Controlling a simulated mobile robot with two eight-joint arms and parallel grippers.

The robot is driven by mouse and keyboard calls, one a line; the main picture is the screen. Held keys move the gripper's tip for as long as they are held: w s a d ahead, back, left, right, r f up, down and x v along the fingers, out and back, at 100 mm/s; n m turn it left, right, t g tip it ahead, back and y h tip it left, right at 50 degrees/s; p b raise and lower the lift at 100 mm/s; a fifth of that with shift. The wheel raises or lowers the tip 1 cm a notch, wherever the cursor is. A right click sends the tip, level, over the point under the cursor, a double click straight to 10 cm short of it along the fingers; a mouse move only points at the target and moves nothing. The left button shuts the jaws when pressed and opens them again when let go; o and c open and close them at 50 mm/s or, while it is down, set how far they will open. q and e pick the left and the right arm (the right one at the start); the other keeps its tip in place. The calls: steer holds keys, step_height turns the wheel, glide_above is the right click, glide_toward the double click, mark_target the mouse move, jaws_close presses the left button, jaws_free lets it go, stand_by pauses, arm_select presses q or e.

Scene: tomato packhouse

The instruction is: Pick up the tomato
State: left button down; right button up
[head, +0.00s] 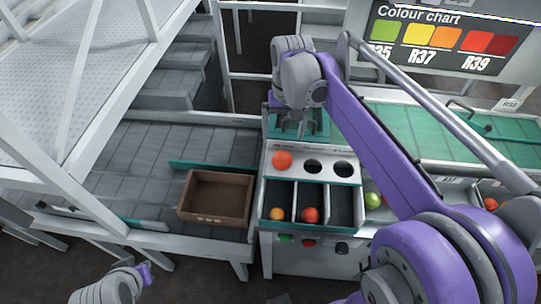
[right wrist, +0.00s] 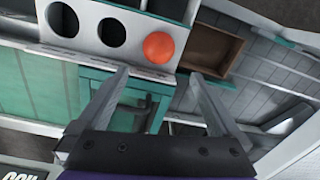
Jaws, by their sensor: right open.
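An orange-red tomato (head: 282,159) sits at the left of a pale panel (head: 298,168), in line with two dark round holes. In the right wrist view the tomato (right wrist: 159,46) is just beyond the fingertips, with the holes to its left. My right gripper (head: 294,128) hangs behind the tomato in the head view. Its fingers are apart with nothing between them, as the right wrist view (right wrist: 160,75) shows. Part of my left arm (head: 110,288) shows at the bottom left; its fingers do not show.
Below the panel, dark bins hold an orange tomato (head: 277,214) and a red tomato (head: 310,215). A green tomato (head: 372,200) lies to their right. A brown box (head: 215,218) stands at left. A green belt (head: 430,132) runs behind my right arm.

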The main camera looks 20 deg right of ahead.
mark_target(283, 155)
steer(key=f, duration=0.4)
steer(key=shift+s, duration=0.2)
steer(key=f, duration=0.5)
steer(key=shift+s+a+f, duration=0.15)
steer(key=shift+s+f, duration=0.1)
steer(key=c, duration=0.9)
steer(key=shift+o, duration=0.2)
steer(key=shift+r, duration=0.1)
